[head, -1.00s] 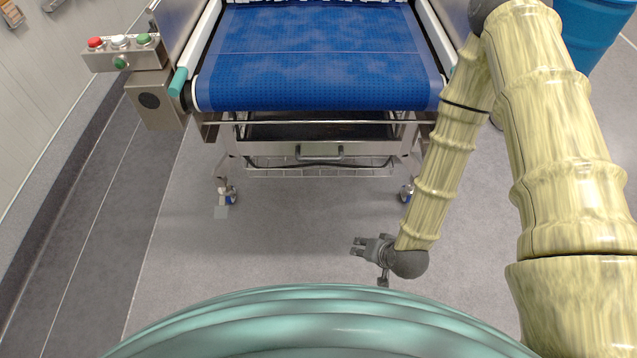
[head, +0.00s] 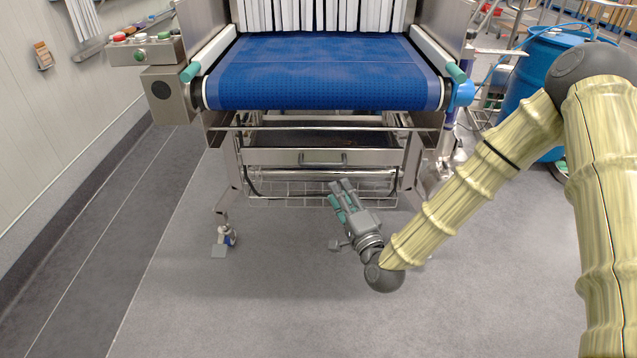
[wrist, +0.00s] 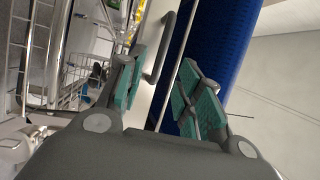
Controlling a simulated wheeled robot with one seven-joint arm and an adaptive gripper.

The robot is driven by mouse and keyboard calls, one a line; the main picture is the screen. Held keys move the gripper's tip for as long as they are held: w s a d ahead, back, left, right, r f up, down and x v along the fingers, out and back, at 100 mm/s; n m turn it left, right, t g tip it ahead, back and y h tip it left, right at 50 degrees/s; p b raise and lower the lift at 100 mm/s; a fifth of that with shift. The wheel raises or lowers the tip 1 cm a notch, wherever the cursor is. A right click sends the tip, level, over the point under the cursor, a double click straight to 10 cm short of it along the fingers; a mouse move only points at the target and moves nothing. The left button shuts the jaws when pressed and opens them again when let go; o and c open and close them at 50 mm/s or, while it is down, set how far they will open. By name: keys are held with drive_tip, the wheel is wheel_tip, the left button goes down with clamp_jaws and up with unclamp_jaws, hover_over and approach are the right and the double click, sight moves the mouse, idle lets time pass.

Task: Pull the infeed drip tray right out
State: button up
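The infeed drip tray (head: 275,157) is slid in under the front of the blue belt. Its metal front carries a grey bar handle (head: 323,158), and its dark inside shows behind the front edge. My gripper (head: 341,186) is in front of and below the handle in the head view, apart from it, with its fingers pointing toward the machine. In the wrist view the gripper (wrist: 161,78) has its green-padded fingers spread and nothing between them. The handle (wrist: 160,48) shows beyond the finger gap, on the pale tray front (wrist: 151,90).
The blue conveyor belt (head: 320,75) overhangs the tray. A wire basket (head: 290,190) hangs below it, between the frame's legs. A button box (head: 140,50) is at left and a blue drum (head: 540,75) at right. The floor in front is clear.

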sight(322, 163)
drive_tip(key=x, duration=1.1)
drive_tip(key=shift+s+a+r, duration=0.1)
drive_tip(key=shift+a+r, duration=0.05)
drive_tip(key=shift+a, duration=0.15)
